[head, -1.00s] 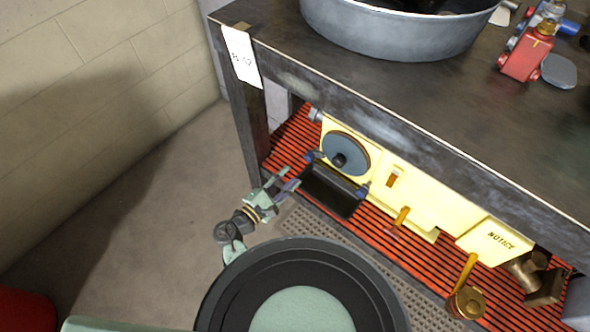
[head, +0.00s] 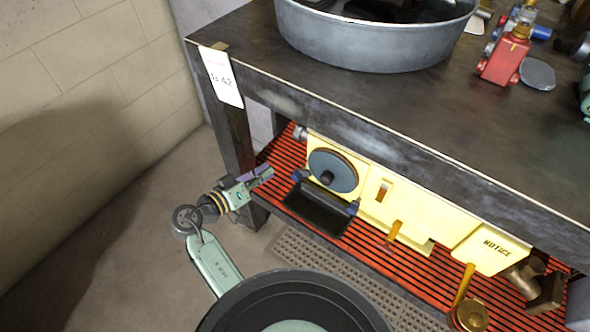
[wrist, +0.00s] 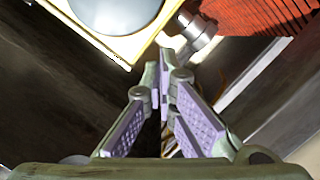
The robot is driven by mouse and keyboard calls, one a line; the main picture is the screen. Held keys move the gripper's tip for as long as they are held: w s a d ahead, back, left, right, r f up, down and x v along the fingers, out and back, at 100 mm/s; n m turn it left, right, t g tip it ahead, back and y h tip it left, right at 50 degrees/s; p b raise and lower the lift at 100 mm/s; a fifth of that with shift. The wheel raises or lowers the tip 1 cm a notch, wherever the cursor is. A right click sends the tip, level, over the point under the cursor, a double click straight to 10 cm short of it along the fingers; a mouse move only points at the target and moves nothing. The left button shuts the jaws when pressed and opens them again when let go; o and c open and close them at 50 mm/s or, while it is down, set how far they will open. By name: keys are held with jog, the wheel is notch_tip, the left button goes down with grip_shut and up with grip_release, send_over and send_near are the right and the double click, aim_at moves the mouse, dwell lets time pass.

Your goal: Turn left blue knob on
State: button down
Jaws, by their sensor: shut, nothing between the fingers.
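A yellow unit (head: 370,205) with a round grey-blue disc (head: 333,171) sits on the red slatted shelf under the table. A small left blue knob (head: 299,176) shows at the upper left end of a black part in front of the unit; a second blue knob (head: 352,208) is at its right end. My gripper (head: 271,171) is shut and empty, apart from the left knob and just left of it in the head view. In the wrist view its purple-padded fingers (wrist: 164,62) meet below the yellow unit (wrist: 118,46) and the disc (wrist: 115,10). I cannot make out the blue knobs there.
A silver fitting (wrist: 197,36) is close beyond my fingertips in the wrist view. The table's thick front edge (head: 350,130) overhangs the shelf, and its left leg (head: 236,140) stands behind my gripper. A grey tub (head: 375,40) is on top. The floor at left is open.

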jog(key=p, duration=0.3)
send_over(299, 170)
jog(key=v, duration=0.2)
jog(key=shift+m, duration=0.4)
notch_tip(299, 170, down, 4)
jog(key=shift+s+f, duration=0.15)
jog(key=shift+s, duration=0.05)
jog(key=shift+s+d+f, duration=0.15)
jog(key=shift+d+f, duration=0.15)
jog(key=shift+f, duration=0.2)
jog(key=shift+f, duration=0.15)
jog(key=shift+s+d+f+b, duration=0.15)
jog(key=shift+f+b, duration=0.1)
jog(key=shift+b, duration=0.3)
jog(key=shift+s+d+f+m+b, duration=0.2)
jog(key=shift+m+b, duration=0.2)
jog(key=shift+b, duration=0.2)
jog(key=shift+r, duration=0.2)
